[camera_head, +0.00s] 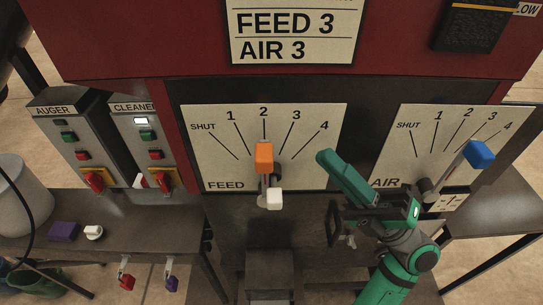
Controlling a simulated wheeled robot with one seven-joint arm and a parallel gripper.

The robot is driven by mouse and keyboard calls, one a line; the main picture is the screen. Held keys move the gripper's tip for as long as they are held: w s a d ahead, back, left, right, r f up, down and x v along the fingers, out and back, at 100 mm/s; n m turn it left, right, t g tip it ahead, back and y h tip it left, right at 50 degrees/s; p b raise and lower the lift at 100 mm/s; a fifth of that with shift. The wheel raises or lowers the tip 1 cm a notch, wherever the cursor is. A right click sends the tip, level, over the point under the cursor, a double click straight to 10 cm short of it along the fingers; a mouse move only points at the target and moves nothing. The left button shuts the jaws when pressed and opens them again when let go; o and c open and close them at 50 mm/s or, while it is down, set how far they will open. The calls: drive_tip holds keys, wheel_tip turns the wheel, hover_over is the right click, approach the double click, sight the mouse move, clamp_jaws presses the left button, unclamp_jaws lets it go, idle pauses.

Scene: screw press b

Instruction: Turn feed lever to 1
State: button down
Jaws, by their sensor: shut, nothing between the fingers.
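The feed lever has an orange knob (264,157) and stands nearly upright on the white FEED dial (318,170), its knob just under the line marked 2. The mark 1 is to the left of it. A small white block (275,200) sits at the lever's lower end. My green and dark gripper (341,230) is right of the feed lever, in front of the dial's right edge and the gap towards the AIR dial. It is shut and empty, apart from the lever; its fingertips are small and partly hard to make out.
The AIR lever with a blue knob (479,154) leans right, close to 4, behind and right of my arm. A sign (290,30) above reads FEED 3, AIR 3. AUGER (75,140) and CLEANER (140,135) switch boxes stand left. A table (150,230) is below them.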

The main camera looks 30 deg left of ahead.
drive_tip(key=shift+s+a, duration=0.5)
drive_tip(key=shift+a, duration=0.25)
drive_tip(key=shift+s+a, duration=0.5)
drive_tip(key=shift+a, duration=0.25)
drive_tip(key=shift+s+a, duration=0.5)
drive_tip(key=shift+a, duration=0.25)
idle(0.4)
drive_tip(key=shift+s+a, duration=0.2)
drive_tip(key=shift+a, duration=0.1)
drive_tip(key=shift+s+a, duration=0.5)
drive_tip(key=shift+a, duration=0.25)
drive_tip(key=shift+s+a, duration=0.5)
drive_tip(key=shift+a, duration=0.25)
idle(2.3)
drive_tip(key=shift+w+d, duration=0.1)
drive_tip(key=shift+d, duration=0.05)
drive_tip(key=shift+w+d, duration=0.6)
drive_tip(key=shift+d, duration=0.25)
drive_tip(key=shift+w+d, duration=0.55)
drive_tip(key=shift+d, duration=0.3)
